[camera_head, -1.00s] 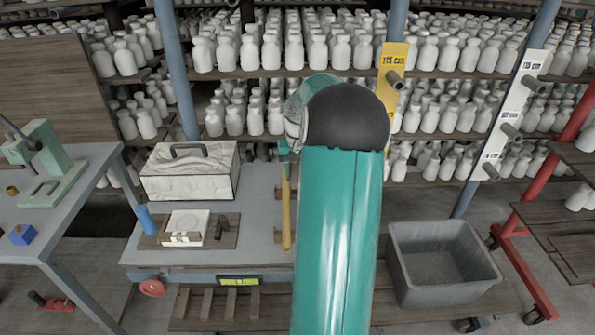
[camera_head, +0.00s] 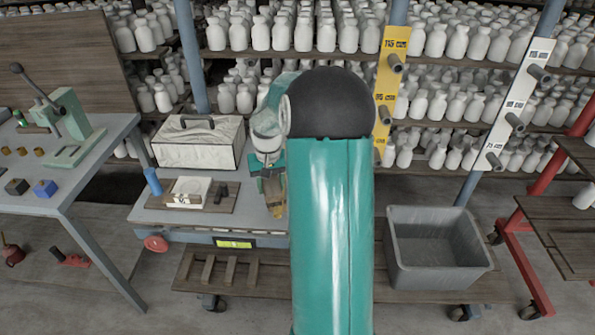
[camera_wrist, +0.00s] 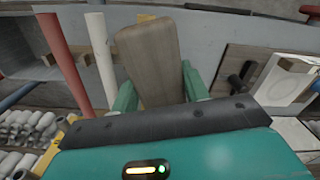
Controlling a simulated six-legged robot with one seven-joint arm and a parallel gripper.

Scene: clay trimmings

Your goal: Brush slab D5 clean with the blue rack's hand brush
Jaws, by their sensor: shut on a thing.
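A pale square slab (camera_head: 188,188) lies on a dark wooden board (camera_head: 226,207) on the grey bench; its label is too small to read. The slab also shows at the right of the wrist view (camera_wrist: 284,78). My gripper (camera_head: 272,190) is over the bench, right of the board and apart from the slab. In the wrist view its green fingers (camera_wrist: 160,88) are shut on a flat brown wooden piece (camera_wrist: 148,55), which looks like the hand brush. Its bristles are not clearly seen. My arm hides the bench's right part.
A dark peg-like piece (camera_head: 221,193) sits on the board beside the slab. A blue cylinder (camera_head: 153,181) and a white handled box (camera_head: 199,143) stand close by. A grey bin (camera_head: 437,250) is at the right. Shelves of white bottles (camera_head: 290,35) stand behind.

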